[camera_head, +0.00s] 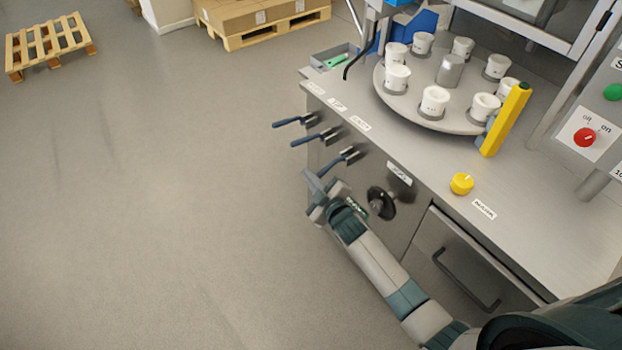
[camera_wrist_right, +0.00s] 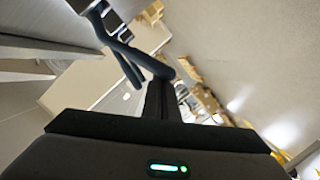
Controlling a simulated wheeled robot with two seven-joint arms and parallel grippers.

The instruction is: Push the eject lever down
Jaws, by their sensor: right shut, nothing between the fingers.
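Three levers with dark blue handles stick out of the machine's front: a far one (camera_head: 289,121), a middle one (camera_head: 317,137) and a near one (camera_head: 342,160). Each has a small white label above it on the table edge, too small to read surely, so I cannot tell which is the eject lever. My right gripper (camera_head: 313,184) is shut and empty, just below the near lever's handle end; whether they touch is unclear. In the right wrist view blue handles (camera_wrist_right: 122,52) cross just beyond the fingers (camera_wrist_right: 161,98). My left gripper is not in view.
A black round knob (camera_head: 381,203) and a drawer (camera_head: 470,275) are on the front panel beside my right arm.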

